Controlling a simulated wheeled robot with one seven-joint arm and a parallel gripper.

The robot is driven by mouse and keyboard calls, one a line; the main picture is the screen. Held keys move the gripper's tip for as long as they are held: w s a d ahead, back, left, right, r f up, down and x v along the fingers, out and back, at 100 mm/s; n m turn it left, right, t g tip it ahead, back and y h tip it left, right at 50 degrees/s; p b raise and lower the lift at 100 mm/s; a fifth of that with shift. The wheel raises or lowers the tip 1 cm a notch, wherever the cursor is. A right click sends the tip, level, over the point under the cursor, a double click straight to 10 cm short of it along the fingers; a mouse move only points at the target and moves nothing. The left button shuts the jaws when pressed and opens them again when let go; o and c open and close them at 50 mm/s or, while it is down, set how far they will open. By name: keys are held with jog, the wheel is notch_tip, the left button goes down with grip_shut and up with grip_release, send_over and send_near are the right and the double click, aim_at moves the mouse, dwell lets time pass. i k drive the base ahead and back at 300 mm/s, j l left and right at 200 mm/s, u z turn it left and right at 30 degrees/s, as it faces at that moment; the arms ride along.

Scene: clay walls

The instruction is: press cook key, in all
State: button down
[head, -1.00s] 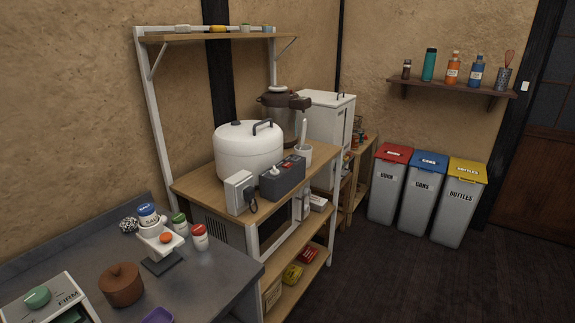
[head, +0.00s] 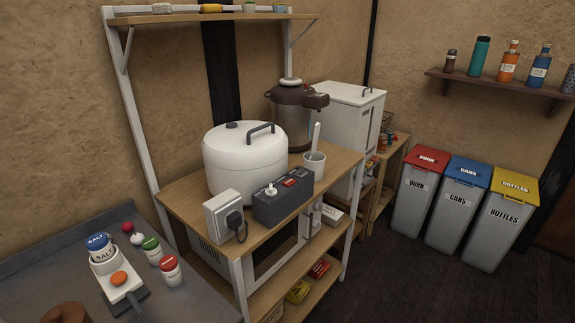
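A large white round cooker (head: 243,168) with a dark carrying handle stands on the wooden top of a white-framed rack. In front of it on the same shelf is a dark grey box (head: 284,203). The box has a red switch (head: 290,183) and a small white knob (head: 271,189) on top. I cannot read any key marked cook on the cooker or the box. My gripper is not in this view.
A white outlet box (head: 224,216) with a black plug stands left of the grey box. A cup (head: 314,166) and a brown pot (head: 291,118) stand behind. A microwave (head: 275,262) sits below. Salt and spice jars (head: 97,243) stand on the grey counter (head: 45,272). Dark floor lies to the right.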

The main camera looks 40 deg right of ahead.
aim_at(290, 181)
jog(key=i+l+u, duration=0.1)
jog(key=l, duration=0.4)
jog(key=i+l+u, duration=0.1)
jog(key=l, duration=0.45)
jog(key=i+l+u, duration=0.1)
jog(key=l, duration=0.45)
jog(key=i+l+u, duration=0.1)
jog(key=l, duration=0.45)
